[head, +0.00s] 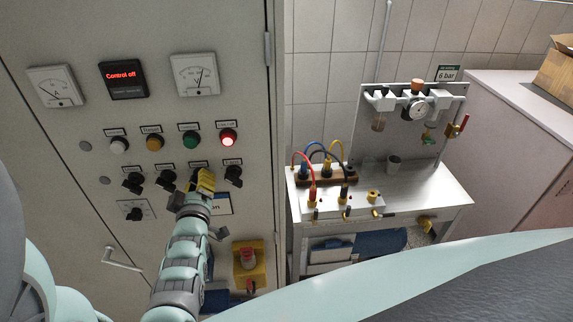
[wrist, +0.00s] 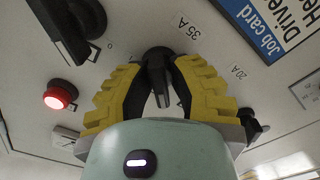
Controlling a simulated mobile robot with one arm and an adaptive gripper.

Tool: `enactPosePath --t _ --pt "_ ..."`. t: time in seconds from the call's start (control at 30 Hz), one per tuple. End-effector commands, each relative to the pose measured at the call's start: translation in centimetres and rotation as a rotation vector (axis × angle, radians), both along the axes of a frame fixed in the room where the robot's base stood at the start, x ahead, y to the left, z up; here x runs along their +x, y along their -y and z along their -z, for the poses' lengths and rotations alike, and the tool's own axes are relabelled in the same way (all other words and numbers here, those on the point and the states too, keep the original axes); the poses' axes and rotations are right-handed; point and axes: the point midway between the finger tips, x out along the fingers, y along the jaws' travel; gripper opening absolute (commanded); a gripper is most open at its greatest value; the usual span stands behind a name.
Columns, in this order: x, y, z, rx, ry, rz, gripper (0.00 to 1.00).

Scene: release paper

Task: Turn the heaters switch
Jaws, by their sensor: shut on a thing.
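A row of black rotary switches sits on the grey cabinet panel below the lamps in the head view. My gripper (head: 202,181), with yellow fingers, is at the third switch from the left and mostly hides it. In the wrist view my gripper (wrist: 161,82) is shut on this black rotary switch (wrist: 157,56), with one finger on each side. The switch labels are too small to read, so I cannot tell by name which is the heaters switch. The rightmost switch (head: 233,175) stands free beside my gripper.
Above the switches are several lamps; the red lamp (head: 228,138) is lit. A display (head: 123,78) reads "Control off". A red emergency button on a yellow box (head: 249,262) is below right. A metal bench (head: 430,190) with cables stands to the right.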

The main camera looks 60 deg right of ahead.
Motion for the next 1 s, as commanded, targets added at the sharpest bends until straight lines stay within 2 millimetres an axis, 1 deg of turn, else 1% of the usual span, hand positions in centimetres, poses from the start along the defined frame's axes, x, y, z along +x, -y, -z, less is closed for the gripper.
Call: enactPosePath --t 0.07,0.33,0.57,0.77,1.0 --pt "0.02 -0.01 0.01 0.001 0.000 -0.001 0.00" --pt "0.03 -0.03 0.06 0.004 0.005 -0.001 0.00" --pt "0.01 -0.06 0.35 0.045 0.056 -0.001 0.00" --pt "-0.04 -0.07 0.64 0.134 0.160 0.001 0.00" --pt "-0.04 0.03 0.62 0.278 0.332 0.001 0.00"
